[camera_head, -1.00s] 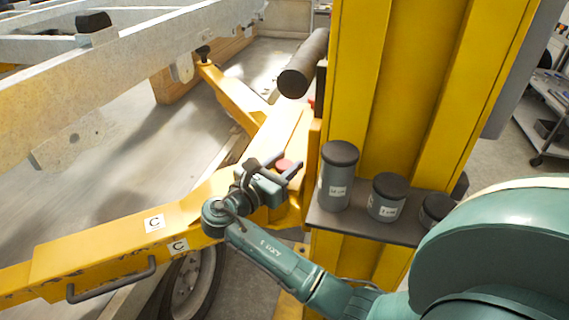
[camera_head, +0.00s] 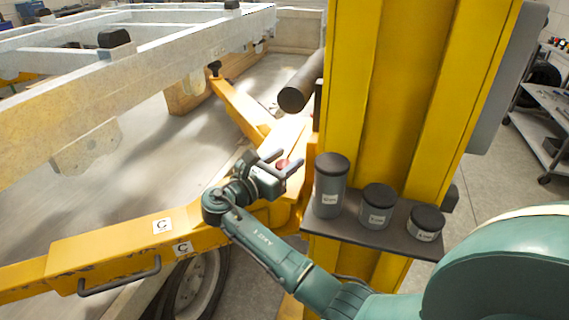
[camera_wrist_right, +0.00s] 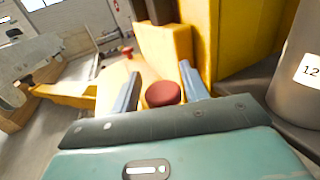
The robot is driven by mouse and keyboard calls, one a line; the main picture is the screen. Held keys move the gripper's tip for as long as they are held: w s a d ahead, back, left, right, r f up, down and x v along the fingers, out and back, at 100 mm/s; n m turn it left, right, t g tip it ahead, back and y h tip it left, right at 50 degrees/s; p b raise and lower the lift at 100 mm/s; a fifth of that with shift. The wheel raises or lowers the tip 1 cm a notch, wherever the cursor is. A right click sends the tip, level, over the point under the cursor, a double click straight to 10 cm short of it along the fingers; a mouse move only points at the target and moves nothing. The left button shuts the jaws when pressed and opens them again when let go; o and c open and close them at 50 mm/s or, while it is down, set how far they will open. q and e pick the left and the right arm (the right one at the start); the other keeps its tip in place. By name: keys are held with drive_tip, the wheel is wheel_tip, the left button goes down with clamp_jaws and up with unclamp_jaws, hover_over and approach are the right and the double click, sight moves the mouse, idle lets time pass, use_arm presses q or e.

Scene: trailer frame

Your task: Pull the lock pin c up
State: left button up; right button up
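The lock pin shows as a round red knob (camera_head: 283,164) on the yellow lift arm, close to the yellow post; labels with the letter C (camera_head: 163,226) are on the same arm. In the right wrist view the red knob (camera_wrist_right: 163,93) lies ahead of the palm, between the two finger lines. My right gripper (camera_head: 284,159) is open, with one finger on each side of the knob in the picture. I cannot tell whether the fingers touch it or how much height separates them. The pin's shaft is hidden. My left gripper is not in view.
The yellow post (camera_head: 408,110) rises just right of my right gripper. A dark shelf (camera_head: 338,228) on it holds grey canisters with black lids. A dark cylinder (camera_head: 301,82) juts out above the gripper. The pale trailer frame (camera_head: 100,100) runs along the left.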

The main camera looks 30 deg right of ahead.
drive_tip(key=shift+o, duration=1.2)
drive_tip(key=shift+f, duration=0.2)
drive_tip(key=shift+a, duration=0.15)
drive_tip(key=shift+s+a, duration=0.15)
drive_tip(key=shift+a, duration=0.2)
drive_tip(key=b+v, duration=0.1)
drive_tip(key=v, duration=1.1)
drive_tip(key=shift+b, duration=0.3)
drive_tip(key=shift+a, duration=0.2)
